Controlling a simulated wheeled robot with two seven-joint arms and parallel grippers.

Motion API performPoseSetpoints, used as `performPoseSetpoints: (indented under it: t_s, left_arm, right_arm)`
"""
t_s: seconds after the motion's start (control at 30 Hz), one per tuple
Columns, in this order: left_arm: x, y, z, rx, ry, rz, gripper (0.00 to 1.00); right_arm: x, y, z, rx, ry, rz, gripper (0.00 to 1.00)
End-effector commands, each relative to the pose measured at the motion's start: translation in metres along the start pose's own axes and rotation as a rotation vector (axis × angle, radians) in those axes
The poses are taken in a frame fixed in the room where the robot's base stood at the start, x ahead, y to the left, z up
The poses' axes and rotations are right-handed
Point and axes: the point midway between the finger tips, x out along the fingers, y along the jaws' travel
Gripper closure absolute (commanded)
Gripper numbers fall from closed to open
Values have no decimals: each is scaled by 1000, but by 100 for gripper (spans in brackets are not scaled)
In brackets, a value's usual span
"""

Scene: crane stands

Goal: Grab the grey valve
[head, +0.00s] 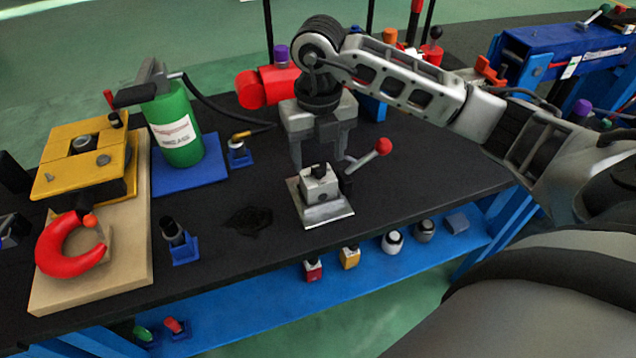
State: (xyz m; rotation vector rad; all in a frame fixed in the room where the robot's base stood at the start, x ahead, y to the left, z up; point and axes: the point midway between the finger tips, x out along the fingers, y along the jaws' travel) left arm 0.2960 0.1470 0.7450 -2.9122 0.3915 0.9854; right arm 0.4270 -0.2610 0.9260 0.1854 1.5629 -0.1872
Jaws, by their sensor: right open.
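The grey valve (318,188) stands on a light metal base plate on the black table top, near its front edge. It is a small block with a lever that rises to the right and ends in a red knob (383,146). My right gripper (317,160) points down just above and behind the valve in the picture, with its fingers apart and nothing seen between them. I cannot tell whether the fingers touch the valve. My left gripper is not in view.
A green cylinder (178,128) on a blue base and a wooden board (130,255) with a yellow block and a red hook stand left. Red (270,87) and blue parts sit behind my gripper. A blue shelf (290,302) below holds several small items.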

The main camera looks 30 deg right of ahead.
Motion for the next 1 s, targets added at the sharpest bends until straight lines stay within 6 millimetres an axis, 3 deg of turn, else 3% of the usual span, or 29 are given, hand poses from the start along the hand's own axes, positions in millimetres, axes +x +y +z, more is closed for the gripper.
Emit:
performPoseSetpoints:
  t_s: [0.17,0.5,0.77,0.8,1.0]
  left_arm:
    - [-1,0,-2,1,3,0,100]
    - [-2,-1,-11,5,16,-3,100]
    - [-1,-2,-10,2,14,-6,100]
    - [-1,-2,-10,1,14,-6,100]
    - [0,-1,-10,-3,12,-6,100]
  right_arm:
    - [11,0,-1,-1,1,0,40]
    - [56,2,-4,-1,2,0,40]
    - [60,2,-4,-2,-1,2,40]
    - [60,2,-4,-2,-1,1,43]
    - [60,2,-4,-2,0,1,97]
